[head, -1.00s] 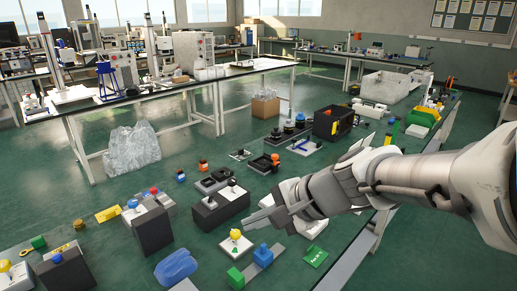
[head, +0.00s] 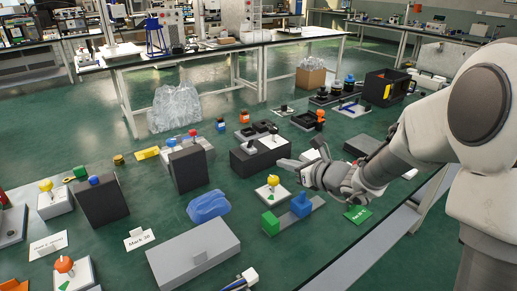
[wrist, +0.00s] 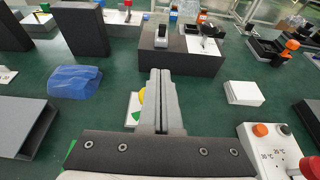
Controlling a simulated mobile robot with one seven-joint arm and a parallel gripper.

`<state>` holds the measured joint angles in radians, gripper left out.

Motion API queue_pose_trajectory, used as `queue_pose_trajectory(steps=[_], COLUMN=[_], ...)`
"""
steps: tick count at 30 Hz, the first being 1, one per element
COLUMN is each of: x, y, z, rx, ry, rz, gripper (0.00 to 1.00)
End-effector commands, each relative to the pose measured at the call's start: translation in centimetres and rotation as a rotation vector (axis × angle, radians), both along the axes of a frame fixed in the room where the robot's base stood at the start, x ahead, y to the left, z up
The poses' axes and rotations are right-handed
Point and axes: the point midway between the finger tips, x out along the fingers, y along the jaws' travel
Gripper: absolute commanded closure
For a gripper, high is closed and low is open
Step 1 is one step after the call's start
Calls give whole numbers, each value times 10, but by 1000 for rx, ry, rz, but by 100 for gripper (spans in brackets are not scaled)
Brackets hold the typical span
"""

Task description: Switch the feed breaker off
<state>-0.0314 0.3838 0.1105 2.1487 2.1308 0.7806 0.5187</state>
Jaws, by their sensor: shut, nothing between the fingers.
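No label naming the feed breaker is readable, so I cannot tell which device it is. A yellow knob on a white plate (head: 273,181) is just below and in front of the fingertips. The fingers partly hide this yellow knob (wrist: 142,96) in the wrist view.
A green block (head: 270,223) and blue block (head: 301,205) sit on a grey strip near the gripper. A blue bag (head: 208,206), a large grey box (head: 193,255) and tall dark boxes (head: 189,168) stand left. A white base with orange knob (wrist: 261,131) is lower right in the wrist view.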

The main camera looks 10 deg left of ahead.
Motion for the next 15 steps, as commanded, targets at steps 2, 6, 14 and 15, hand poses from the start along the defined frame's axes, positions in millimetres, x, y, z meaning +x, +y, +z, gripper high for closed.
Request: queue_pose_trajectory(steps=[2,6,14,15], x=[0,4,33,39], y=[0,6,39,45], z=[0,-3,-22,-25], rx=[-1,-1,0,0], ry=[-1,-1,0,-2], rz=[0,3,4,5], gripper=[100,100,100,100])
